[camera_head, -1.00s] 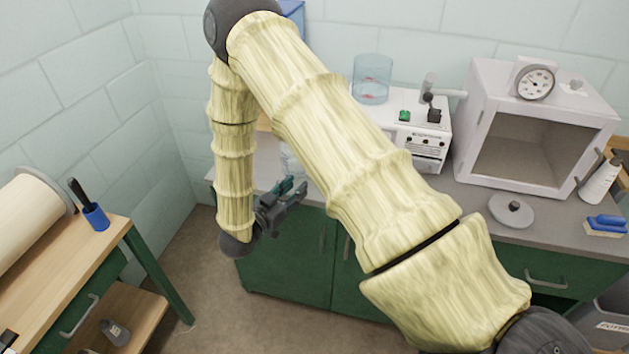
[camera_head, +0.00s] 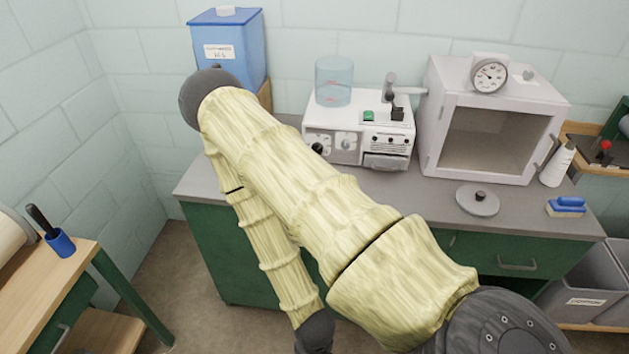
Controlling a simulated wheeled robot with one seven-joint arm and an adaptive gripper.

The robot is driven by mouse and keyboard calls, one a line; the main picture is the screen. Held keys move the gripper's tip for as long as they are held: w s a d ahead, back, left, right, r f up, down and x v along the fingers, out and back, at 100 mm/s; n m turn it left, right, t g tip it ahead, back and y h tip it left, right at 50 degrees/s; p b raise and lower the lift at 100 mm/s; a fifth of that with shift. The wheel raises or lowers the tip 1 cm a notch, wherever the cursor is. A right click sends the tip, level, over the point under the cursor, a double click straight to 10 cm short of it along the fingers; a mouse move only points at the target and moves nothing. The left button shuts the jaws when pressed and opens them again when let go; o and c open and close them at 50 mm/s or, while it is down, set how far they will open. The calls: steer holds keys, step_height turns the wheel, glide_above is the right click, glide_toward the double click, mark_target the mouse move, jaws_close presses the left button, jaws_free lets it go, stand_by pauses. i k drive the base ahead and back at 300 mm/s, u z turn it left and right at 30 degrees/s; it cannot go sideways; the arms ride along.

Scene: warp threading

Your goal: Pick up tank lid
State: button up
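A round grey lid (camera_head: 478,204) with a dark knob lies flat on the grey counter (camera_head: 520,208), in front of the white open-fronted chamber. A blue tank (camera_head: 232,52) with a white cap and a label stands at the back left of the counter. My arm crosses the middle of the view and bends down to the bottom edge, left of the round lid. My gripper is out of the picture below, so its fingers cannot be seen.
The white chamber (camera_head: 433,135) with a gauge stands behind the lid. A white machine (camera_head: 335,150) bears a clear cylinder (camera_head: 333,82). A white bottle (camera_head: 557,163) and a blue brush (camera_head: 567,206) are right of the lid. A wooden table (camera_head: 45,285) is at left.

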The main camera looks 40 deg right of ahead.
mark_target(476, 199)
steer(key=z, duration=2.45)
